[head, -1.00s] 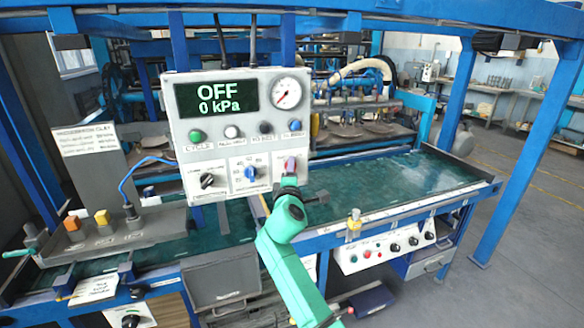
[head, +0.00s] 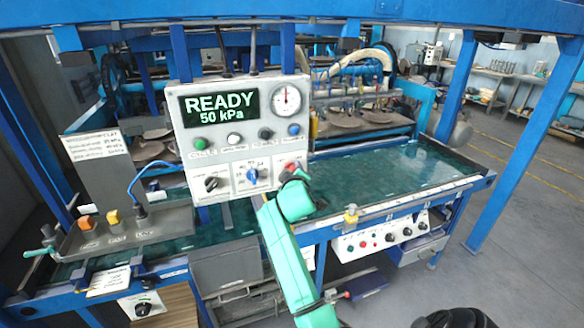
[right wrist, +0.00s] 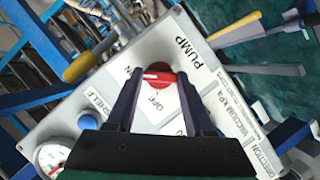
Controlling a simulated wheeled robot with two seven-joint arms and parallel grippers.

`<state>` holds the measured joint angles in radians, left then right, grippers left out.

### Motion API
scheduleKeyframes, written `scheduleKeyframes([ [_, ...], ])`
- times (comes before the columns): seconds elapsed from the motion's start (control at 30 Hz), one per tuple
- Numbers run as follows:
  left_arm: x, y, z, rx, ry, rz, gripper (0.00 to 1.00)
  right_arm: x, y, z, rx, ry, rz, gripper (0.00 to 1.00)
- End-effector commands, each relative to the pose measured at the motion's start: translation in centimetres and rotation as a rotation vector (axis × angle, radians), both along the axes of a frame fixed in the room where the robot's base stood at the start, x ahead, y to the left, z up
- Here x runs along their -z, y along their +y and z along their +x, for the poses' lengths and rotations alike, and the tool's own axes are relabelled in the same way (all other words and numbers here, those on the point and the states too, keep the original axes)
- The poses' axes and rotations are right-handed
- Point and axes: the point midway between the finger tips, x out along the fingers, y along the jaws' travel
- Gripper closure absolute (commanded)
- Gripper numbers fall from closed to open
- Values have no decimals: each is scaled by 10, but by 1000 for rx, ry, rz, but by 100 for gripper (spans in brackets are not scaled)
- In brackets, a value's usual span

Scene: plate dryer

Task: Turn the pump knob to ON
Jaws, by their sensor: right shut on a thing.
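The red pump knob (right wrist: 158,80) is on the pale control panel (right wrist: 215,75), close to the PUMP and OFF labels, in the right wrist view. A white mark crosses its face. My right gripper (right wrist: 159,84) is shut on the knob, one dark finger on each side. In the head view the knob (head: 292,167) shows at the panel's lower right, partly covered by my right gripper (head: 296,174). The display (head: 221,105) reads READY, 50 kPa. My left gripper is not in view.
A black knob (head: 211,184) and a blue knob (head: 252,175) sit left of the pump knob. A gauge (head: 287,100) and a row of buttons are above. A green-topped table (head: 400,170) extends right, with a smaller control box (head: 384,240) at its front.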

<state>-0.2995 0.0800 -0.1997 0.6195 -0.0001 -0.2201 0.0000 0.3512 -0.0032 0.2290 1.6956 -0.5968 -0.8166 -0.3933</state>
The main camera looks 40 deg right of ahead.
Motion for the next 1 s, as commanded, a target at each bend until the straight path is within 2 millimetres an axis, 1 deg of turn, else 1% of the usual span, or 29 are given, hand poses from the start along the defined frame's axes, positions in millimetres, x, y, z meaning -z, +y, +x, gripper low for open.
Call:
scheduleKeyframes([
  [0.03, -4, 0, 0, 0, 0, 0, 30, -4, 0, 0, -1, -8, 10, 100],
  [0.13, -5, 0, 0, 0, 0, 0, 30, -3, 0, 0, -1, -16, 31, 100],
  [0.6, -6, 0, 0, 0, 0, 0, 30, -2, 0, 0, -1, -23, 46, 100],
  [0.63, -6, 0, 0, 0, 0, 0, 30, -2, 0, 0, -1, -23, 46, 44],
  [0.67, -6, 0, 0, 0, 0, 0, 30, -2, 0, 0, -1, -23, 46, 32],
  [0.7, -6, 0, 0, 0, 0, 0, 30, -2, 0, 0, -1, -23, 46, 18],
  [1.0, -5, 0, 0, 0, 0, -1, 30, -1, 0, 0, 0, -19, 45, 18],
])
